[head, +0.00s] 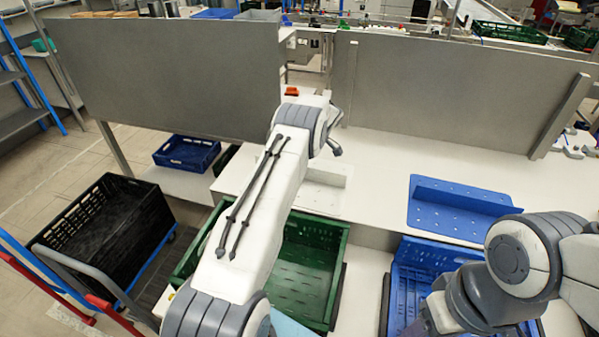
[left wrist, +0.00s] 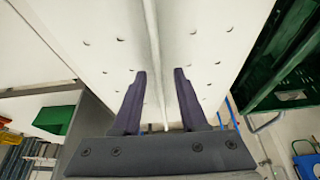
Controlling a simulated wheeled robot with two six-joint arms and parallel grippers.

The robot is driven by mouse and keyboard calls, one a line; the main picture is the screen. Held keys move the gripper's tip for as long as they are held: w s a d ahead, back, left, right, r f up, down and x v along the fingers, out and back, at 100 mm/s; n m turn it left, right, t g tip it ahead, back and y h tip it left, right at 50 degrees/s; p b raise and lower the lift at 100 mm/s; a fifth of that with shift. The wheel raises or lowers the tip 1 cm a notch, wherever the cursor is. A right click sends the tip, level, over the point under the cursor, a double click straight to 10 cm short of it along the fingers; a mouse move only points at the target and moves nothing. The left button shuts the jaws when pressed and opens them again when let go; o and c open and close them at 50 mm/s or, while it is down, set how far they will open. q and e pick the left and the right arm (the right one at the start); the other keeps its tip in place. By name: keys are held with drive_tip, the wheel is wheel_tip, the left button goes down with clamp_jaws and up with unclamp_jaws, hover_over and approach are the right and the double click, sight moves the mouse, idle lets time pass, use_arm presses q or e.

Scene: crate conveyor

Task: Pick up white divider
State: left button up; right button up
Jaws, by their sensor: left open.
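The white divider (head: 322,198) lies on the white table in the head view, partly hidden behind my left arm. In the left wrist view it is a white perforated sheet (left wrist: 95,35) with a thin raised rib (left wrist: 153,45) along its middle. My left gripper (left wrist: 160,75) is open, with one dark finger on each side of the rib and a gap showing on both sides. In the head view that gripper is mostly hidden by the arm. My right arm is at the lower right; its fingers are out of view.
A blue perforated divider (head: 455,208) lies on the table to the right. A green crate (head: 340,240) and a blue crate (head: 398,280) stand in front of the table. A black crate (head: 100,235) is at left. Grey panels (head: 165,75) stand along the table's back.

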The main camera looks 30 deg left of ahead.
use_arm(q)
drive_tip(key=shift+a+f, duration=0.15)
drive_tip(key=shift+f, duration=0.2)
clamp_jaws()
idle(1.2)
